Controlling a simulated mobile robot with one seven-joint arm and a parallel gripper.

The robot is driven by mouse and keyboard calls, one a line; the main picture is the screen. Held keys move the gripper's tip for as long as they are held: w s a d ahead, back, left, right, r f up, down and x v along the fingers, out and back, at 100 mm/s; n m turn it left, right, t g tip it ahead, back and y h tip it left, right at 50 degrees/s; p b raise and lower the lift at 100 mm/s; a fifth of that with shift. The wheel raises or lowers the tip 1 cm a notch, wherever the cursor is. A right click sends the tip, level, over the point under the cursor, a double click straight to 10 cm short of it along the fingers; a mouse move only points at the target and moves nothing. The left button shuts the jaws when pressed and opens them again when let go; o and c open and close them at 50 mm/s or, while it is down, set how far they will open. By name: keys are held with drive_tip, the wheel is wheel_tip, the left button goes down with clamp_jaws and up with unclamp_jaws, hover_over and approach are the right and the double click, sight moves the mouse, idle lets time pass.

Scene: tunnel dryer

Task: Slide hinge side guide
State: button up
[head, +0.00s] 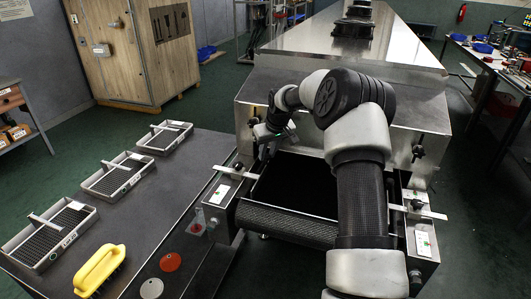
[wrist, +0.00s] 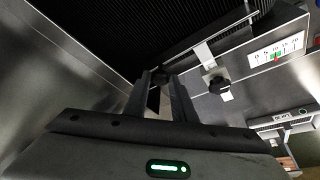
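In the head view, the left side guide's flat metal bar (head: 225,168) crosses the left wall of the dryer infeed. Its black clamp knob (wrist: 217,85) and bar (wrist: 203,54) show in the wrist view beside a white scale (wrist: 277,50) with red and green marks; the exact reading is too small to tell. A matching right guide bar (head: 420,211) sits on the right wall. No label shows which is the hinge side. My gripper (head: 264,152) hangs above the infeed's left edge. In the wrist view its fingers (wrist: 161,85) are apart and empty, left of the knob, not visibly touching it.
The dark mesh belt (head: 287,222) runs between the walls, under the steel hood (head: 345,50). On the left table (head: 100,220) lie three mesh trays, including a near one (head: 42,262), a yellow brush (head: 98,270), a red disc (head: 170,262) and a grey disc (head: 151,288).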

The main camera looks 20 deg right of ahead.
drive_tip(key=shift+o, duration=1.4)
drive_tip(key=shift+a, duration=0.1)
drive_tip(key=w+a, duration=0.3)
drive_tip(key=a+p+v, duration=0.1)
drive_tip(key=p+v, duration=0.1)
drive_tip(key=v, duration=1.6)
drive_tip(key=s+a+r+h+p, duration=0.1)
drive_tip(key=s+a+r+p, duration=0.3)
drive_tip(key=s+r, duration=0.8)
drive_tip(key=shift+a+p, duration=0.35)
drive_tip(key=shift+a, duration=0.15)
drive_tip(key=shift+c, duration=0.4)
